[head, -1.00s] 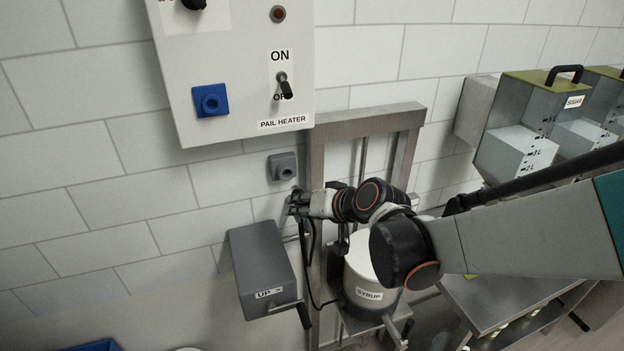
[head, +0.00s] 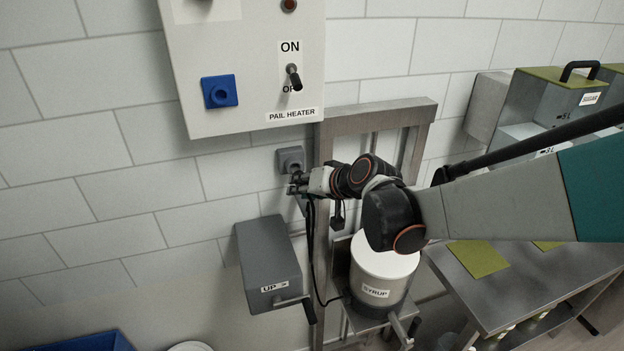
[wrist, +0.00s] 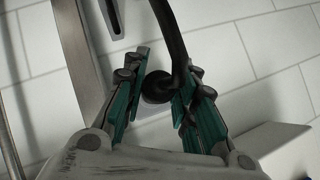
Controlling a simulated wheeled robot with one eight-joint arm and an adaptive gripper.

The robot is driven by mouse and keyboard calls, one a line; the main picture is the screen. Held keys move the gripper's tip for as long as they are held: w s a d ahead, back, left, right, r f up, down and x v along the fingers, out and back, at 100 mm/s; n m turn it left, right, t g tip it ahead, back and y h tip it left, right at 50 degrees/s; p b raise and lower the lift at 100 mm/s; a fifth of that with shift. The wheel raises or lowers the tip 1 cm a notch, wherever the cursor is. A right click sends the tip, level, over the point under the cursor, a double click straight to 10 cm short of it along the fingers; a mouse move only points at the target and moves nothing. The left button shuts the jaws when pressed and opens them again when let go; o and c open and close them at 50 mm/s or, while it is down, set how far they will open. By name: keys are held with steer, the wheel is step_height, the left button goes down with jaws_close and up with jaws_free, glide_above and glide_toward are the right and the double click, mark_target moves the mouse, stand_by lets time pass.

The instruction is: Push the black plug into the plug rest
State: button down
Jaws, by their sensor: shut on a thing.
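The plug rest (head: 290,160) is a small grey block on the tiled wall below the heater panel. My gripper (head: 298,187) is just below it in the head view, at the left end of my arm. In the wrist view the black plug (wrist: 157,87) sits between the two teal-padded fingers of my gripper (wrist: 155,95), which are shut on it. A black cable (wrist: 175,35) runs up from the plug in that view. In the head view the plug is largely hidden by the fingers, and I cannot tell whether it touches the rest.
The pail heater panel (head: 245,60) with a blue socket (head: 219,91) hangs above. A grey crank box (head: 268,265) is below left. A metal frame (head: 375,112) and the syrup pail (head: 382,275) stand close to the right. The wall left of the rest is clear.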

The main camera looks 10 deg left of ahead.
steer(key=shift+w+a, duration=0.1)
steer(key=shift+w, duration=0.1)
steer(key=shift+w+a, duration=0.4)
steer(key=shift+w, duration=0.25)
steer(key=c, duration=1.2)
jaws_free()
steer(key=s+d+p, duration=0.1)
steer(key=s+d, duration=0.3)
steer(key=s, duration=0.3)
steer(key=w+d+f+m+t+h+b, duration=0.1)
steer(key=d+f+m+b, duration=0.1)
steer(key=d+f+b, duration=0.2)
steer(key=w+d+f+m+t+h+b, duration=0.1)
steer(key=d+f+m+h+b, duration=0.1)
steer(key=d+f+b, duration=0.2)
steer(key=w+d+f+m+t+h+b, duration=0.1)
steer(key=d+f+m+t+h+b, duration=0.1)
steer(key=d+f, duration=0.7)
steer(key=shift+d+m+b, duration=0.5)
steer(key=shift+d+b, duration=0.7)
steer(key=shift+d, duration=1.7)
